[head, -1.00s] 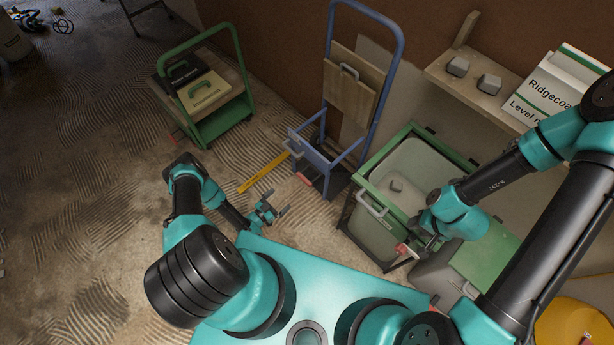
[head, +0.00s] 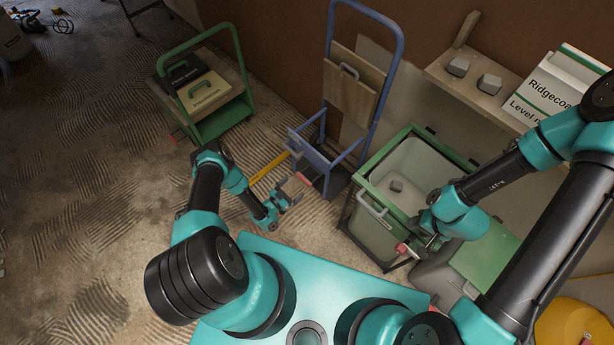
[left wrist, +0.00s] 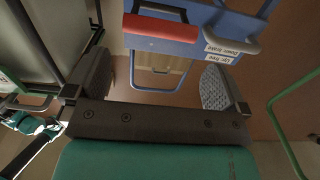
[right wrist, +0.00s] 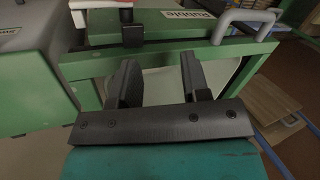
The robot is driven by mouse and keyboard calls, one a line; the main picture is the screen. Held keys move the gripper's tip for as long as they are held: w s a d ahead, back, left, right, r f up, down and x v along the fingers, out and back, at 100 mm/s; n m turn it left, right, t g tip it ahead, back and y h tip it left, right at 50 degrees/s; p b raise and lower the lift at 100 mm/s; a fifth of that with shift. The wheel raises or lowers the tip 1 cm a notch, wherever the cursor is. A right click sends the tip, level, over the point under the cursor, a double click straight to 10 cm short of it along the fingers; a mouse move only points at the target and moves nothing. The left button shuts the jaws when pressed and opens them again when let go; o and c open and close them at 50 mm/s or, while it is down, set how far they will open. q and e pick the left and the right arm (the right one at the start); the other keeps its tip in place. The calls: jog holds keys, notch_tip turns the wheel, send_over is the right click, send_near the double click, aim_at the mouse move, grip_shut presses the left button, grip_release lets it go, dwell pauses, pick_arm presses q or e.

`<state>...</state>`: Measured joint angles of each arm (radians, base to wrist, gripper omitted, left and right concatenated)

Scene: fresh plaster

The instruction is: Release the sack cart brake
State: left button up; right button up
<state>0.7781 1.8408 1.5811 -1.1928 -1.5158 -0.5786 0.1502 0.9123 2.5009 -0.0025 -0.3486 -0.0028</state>
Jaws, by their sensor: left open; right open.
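The blue sack cart (head: 376,110) stands upright against the wall, with a wooden panel in its frame. Its red pedal or lever (head: 303,179) shows low at the front. In the left wrist view this red bar (left wrist: 160,32) sits on a blue bracket beside a label (left wrist: 231,47) reading "Up: free" and "Down: brake". My left gripper (head: 291,191) is open and empty, just in front of the red bar and apart from it. Its two fingers (left wrist: 155,82) stand wide on either side in the left wrist view. My right gripper (right wrist: 160,82) is open by the green bin frame.
A green-framed rubble bin (head: 364,221) stands right of the cart, with a red-tipped lever (right wrist: 102,4) near my right gripper. A green trolley (head: 222,122) stands left. A yellow level (head: 268,170) lies by the cart. A shelf (head: 480,85) hangs right.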

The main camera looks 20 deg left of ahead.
aim_at(303, 179)
pick_arm(q)
jog(key=x, duration=0.9)
jog(key=shift+w+d, duration=0.1)
jog(key=shift+w, duration=0.1)
jog(key=c, duration=0.9)
